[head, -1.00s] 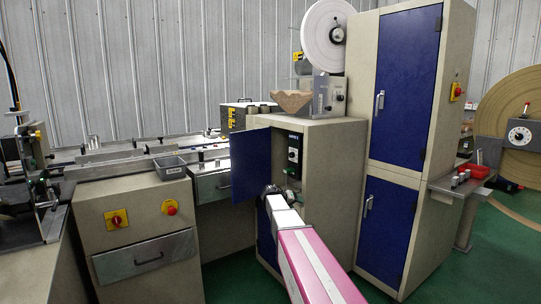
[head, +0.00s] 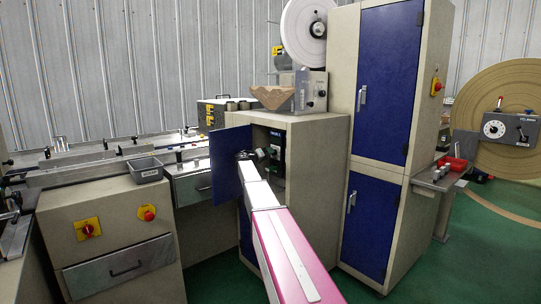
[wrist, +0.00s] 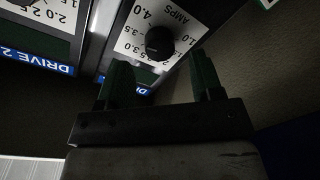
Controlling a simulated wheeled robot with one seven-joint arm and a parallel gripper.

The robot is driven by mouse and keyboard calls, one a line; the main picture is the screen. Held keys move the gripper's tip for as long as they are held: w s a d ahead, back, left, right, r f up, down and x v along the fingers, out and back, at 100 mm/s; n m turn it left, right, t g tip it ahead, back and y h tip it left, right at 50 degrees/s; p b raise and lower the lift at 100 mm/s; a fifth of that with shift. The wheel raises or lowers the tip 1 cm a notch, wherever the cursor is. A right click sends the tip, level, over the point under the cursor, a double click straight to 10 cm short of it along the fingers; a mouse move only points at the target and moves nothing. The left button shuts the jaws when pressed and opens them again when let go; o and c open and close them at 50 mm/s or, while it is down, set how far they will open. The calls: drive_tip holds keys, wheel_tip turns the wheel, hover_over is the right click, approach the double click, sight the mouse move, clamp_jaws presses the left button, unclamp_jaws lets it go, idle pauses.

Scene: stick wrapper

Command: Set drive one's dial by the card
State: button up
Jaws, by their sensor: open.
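In the wrist view, a dial plate (wrist: 135,25) marked AMPS is seen turned over, with a round black knob (wrist: 160,42) in its middle. The knob's pointer setting cannot be made out. A blue label (wrist: 137,91) under this plate is mostly hidden by a finger; its number is not readable. A second plate at left carries a blue DRIVE 2 label (wrist: 40,62). My gripper (wrist: 160,62) is open, its fingers on either side of and just short of the knob, holding nothing. In the head view my gripper (head: 256,156) is at the cabinet opening. No card is readable.
The blue cabinet door (head: 228,160) stands open to the left of the opening. The beige cabinet side (head: 315,170) is close on the right. A tall cabinet (head: 385,85) stands further right.

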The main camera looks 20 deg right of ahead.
drive_tip(key=shift+x, duration=1.5)
drive_tip(key=shift+c, duration=0.2)
drive_tip(key=c, duration=0.9)
